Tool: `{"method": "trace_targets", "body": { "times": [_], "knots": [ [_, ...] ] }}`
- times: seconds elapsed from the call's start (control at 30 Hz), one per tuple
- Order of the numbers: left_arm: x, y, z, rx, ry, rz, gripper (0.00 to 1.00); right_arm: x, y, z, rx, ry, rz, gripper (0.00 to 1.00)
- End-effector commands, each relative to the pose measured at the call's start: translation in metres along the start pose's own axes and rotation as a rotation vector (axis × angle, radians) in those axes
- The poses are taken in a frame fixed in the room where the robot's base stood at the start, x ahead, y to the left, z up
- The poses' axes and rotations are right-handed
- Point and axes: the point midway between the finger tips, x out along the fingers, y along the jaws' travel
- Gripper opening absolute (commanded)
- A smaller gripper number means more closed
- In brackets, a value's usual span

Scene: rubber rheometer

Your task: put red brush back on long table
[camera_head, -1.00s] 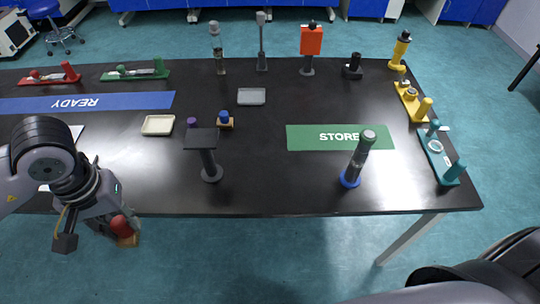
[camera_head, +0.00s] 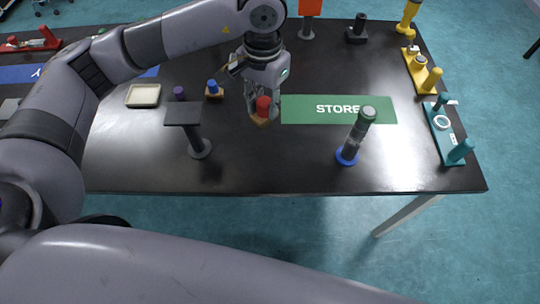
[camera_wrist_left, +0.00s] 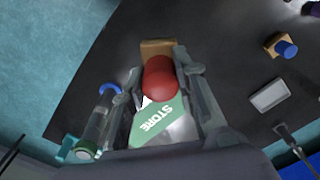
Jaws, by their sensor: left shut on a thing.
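The red brush (camera_head: 263,106) has a red knob on a tan block. My left gripper (camera_head: 263,100) is shut on it, just left of the green STORE mat (camera_head: 295,110) in the head view. The left wrist view shows the red knob (camera_wrist_left: 158,78) between the two fingers, with the tan block beyond it. The brush is over the black long table (camera_head: 240,165); I cannot tell whether its block touches the top. My right gripper is not in view.
A blue-knobbed brush (camera_head: 213,88), a purple knob (camera_head: 179,93) and a cream tray (camera_head: 143,96) lie to the left. A dark stand (camera_head: 196,135) is nearer. A grey cylinder on a blue base (camera_head: 356,135) stands right. Teal (camera_head: 445,130) and yellow (camera_head: 420,70) fixtures line the right edge.

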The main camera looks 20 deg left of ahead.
Motion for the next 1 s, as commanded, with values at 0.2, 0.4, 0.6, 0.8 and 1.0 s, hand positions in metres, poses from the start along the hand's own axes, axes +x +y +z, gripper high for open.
{"method": "trace_targets", "body": {
  "times": [0.2,0.4,0.6,0.8,1.0],
  "knots": [
    [0.05,0.0,0.002,0.004,-0.011,0.001,0.01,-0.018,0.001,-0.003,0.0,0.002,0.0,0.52],
    [0.104,0.001,0.002,0.002,-0.01,0.001,0.01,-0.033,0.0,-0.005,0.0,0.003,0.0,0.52],
    [0.141,0.001,0.001,0.002,-0.005,0.0,0.01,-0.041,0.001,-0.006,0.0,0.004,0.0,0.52],
    [0.159,0.001,0.001,0.002,-0.006,0.0,0.01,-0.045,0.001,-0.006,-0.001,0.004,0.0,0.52],
    [0.187,0.001,0.001,0.002,-0.004,0.0,0.01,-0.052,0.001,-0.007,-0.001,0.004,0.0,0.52]
  ]
}}
